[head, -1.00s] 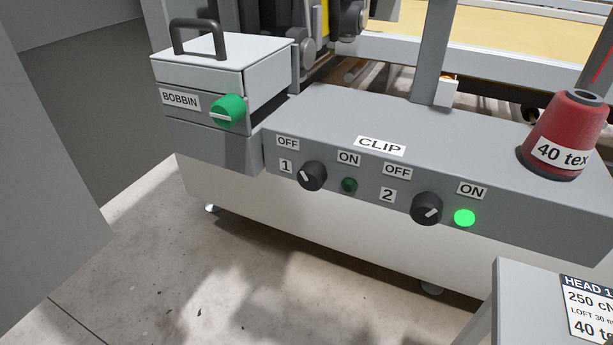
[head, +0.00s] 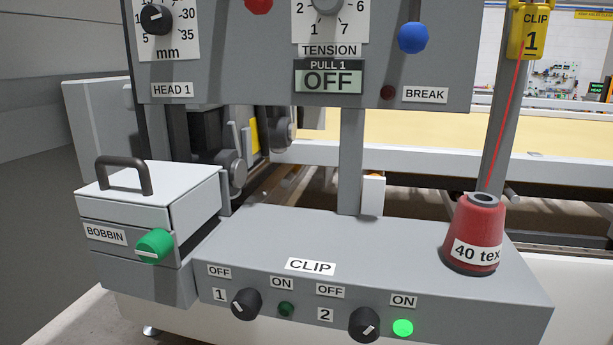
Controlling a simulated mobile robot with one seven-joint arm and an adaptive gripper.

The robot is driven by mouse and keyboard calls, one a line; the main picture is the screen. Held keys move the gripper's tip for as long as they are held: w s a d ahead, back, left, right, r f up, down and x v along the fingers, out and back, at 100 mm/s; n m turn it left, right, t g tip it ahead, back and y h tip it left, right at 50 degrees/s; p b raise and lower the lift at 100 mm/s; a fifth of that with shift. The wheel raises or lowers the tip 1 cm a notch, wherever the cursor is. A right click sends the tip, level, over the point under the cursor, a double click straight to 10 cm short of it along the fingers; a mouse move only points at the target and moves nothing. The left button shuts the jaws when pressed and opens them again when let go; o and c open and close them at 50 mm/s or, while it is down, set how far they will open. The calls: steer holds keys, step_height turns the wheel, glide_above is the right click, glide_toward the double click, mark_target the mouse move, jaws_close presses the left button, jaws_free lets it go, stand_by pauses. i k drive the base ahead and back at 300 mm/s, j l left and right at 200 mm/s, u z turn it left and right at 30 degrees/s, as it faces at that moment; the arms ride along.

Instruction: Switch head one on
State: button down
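Black rotary switch 1 (head: 246,304) is on the front of the grey CLIP box (head: 330,240), between OFF and ON labels. Its white mark points up-left toward OFF, and the small lamp (head: 286,309) beside it is dark green, unlit. Switch 2 (head: 364,325) has its mark toward ON, and its lamp (head: 403,328) glows bright green. The HEAD 1 panel (head: 230,75) hangs above, its PULL 1 display (head: 328,82) reading OFF. My gripper is not in view.
A red 40 tex cone (head: 474,233) stands on the box's right end, its red thread rising to the yellow CLIP 1 tag (head: 531,32). A BOBBIN case (head: 150,195) with a green knob (head: 154,246) and black handle adjoins on the left. A grey post (head: 350,160) rises behind the box.

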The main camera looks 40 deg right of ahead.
mark_target(246, 305)
steer(key=k+z, duration=0.35)
steer(key=k+j+z, duration=0.1)
steer(key=k+z, duration=0.15)
steer(key=z, duration=0.15)
steer(key=k+l+z, duration=0.1)
steer(key=k+z, duration=0.25)
steer(key=i, duration=0.05)
